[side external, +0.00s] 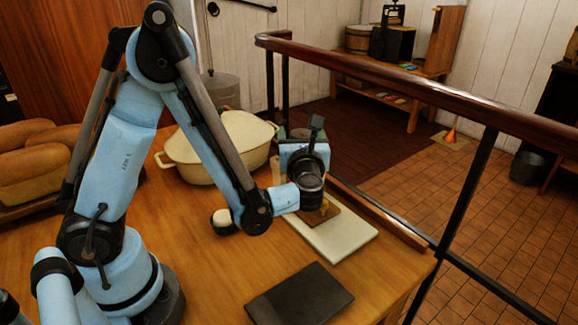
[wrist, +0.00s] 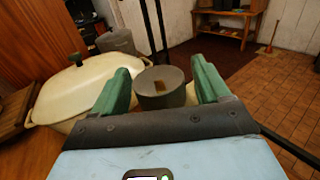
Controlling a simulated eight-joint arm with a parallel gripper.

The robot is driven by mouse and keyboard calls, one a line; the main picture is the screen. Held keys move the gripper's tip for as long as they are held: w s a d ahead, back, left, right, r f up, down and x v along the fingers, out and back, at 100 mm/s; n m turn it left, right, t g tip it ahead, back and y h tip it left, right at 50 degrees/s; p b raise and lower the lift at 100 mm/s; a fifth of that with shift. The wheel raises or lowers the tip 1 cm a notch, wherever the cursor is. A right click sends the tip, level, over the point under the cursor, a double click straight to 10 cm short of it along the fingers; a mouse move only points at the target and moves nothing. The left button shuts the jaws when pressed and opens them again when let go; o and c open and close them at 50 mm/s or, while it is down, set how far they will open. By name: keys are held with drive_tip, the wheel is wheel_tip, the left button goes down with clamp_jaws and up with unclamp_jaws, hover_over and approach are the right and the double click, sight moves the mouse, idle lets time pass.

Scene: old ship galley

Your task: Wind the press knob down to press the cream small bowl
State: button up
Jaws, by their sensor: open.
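In the wrist view, a grey round press knob (wrist: 163,99) with a small brownish-yellow mark on top stands between my gripper's green fingers. My gripper (wrist: 163,78) is open, one finger on each side, with a visible gap to the knob. In the side view, my wrist hides most of the press; a wooden post and a brown wooden part (side external: 327,214) show around it, above a pale board (side external: 347,247). I cannot make out the cream small bowl under the press. A small round cream-and-dark item (side external: 223,219) sits left of the board; I cannot tell what it is.
A large cream lidded pot (side external: 222,150) stands close behind, and left in the wrist view (wrist: 75,95). Loaves (side external: 38,185) lie far left. A dark flat folder (side external: 300,296) lies in front. A railing (side external: 420,85) runs along the table's right side.

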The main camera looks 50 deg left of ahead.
drive_tip(key=v, duration=1.1)
drive_tip(key=shift+s, duration=0.1)
drive_tip(key=w+a+n+g+y, duration=0.1)
drive_tip(key=w+a+g, duration=0.1)
drive_tip(key=a, duration=0.1)
drive_tip(key=w+a+n+g, duration=0.2)
drive_tip(key=a, duration=0.1)
drive_tip(key=w+a+n+g+y, duration=0.1)
drive_tip(key=w+a+g, duration=0.1)
drive_tip(key=a, duration=0.2)
drive_tip(key=shift+w+y, duration=0.1)
drive_tip(key=shift+y, duration=0.2)
drive_tip(key=c, duration=1)
